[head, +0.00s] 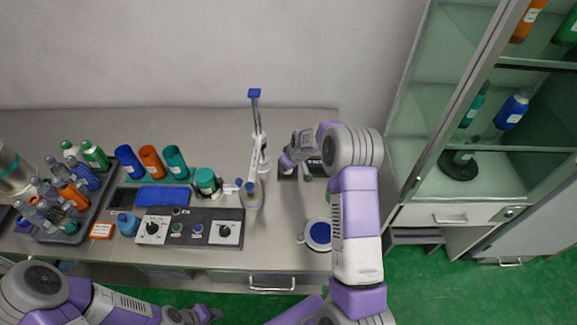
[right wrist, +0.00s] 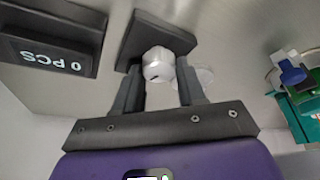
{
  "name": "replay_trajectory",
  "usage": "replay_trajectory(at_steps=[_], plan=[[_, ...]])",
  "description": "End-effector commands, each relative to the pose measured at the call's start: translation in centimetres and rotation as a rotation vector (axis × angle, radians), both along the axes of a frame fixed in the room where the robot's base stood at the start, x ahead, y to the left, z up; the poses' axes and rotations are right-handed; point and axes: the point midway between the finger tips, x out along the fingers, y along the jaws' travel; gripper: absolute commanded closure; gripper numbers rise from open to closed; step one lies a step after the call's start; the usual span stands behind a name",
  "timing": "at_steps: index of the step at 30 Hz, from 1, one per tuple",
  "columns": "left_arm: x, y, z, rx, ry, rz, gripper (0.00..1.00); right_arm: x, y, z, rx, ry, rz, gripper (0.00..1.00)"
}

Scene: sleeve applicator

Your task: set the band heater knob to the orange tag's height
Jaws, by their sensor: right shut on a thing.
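A control panel (head: 188,227) lies along the front of the bench. It has a white dial plate with a black knob (head: 152,228) at its left and another with a black knob (head: 225,231) at its right. Their markings are too small to read, so I cannot tell which is the band heater knob. An orange tag (head: 102,231) with a pale printed area lies left of the panel. My right gripper (head: 287,160) is at the back right of the bench, shut on a pale rounded piece (right wrist: 157,65) beside a dark block. My left gripper (head: 205,313) is low at the front; its jaws are unclear.
A dark counter reading "0 PCS" (right wrist: 50,45) is close to my right gripper. A slim upright stand (head: 257,125) rises left of it. Colored cups (head: 151,161) and a tray of bottles (head: 66,232) fill the left. A blue-topped round dish (head: 319,233) sits front right.

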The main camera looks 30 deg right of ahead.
Motion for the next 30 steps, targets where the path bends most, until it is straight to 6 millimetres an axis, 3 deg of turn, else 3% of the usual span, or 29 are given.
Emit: replay_trajectory(at_steps=[2, 3, 8, 17, 30], plan=[[0.0, 0.0, 0.0, 0.0, 0.0, 0.0, 0.57, 0.0, -0.1, 0.0, -0.001, 0.0, -0.001, 0.91], [0.0, 0.0, 0.0, 0.0, 0.0, 0.0, 0.57, 0.0, -0.1, 0.0, -0.001, 0.0, -0.001, 0.57], [0.0, 0.0, 0.0, 0.0, 0.0, 0.0, 0.57, 0.0, 0.0, 0.0, -0.001, 0.0, -0.001, 0.35], [0.0, 0.0, 0.0, 0.0, 0.0, 0.0, 0.57, -0.1, 0.0, 0.2, -0.001, 0.0, -0.001, 0.35], [0.0, 0.0, 0.7, 0.0, 0.0, 0.0, 0.57, -2.5, -0.3, 6.2, 0.0, -0.001, -0.001, 0.35]])
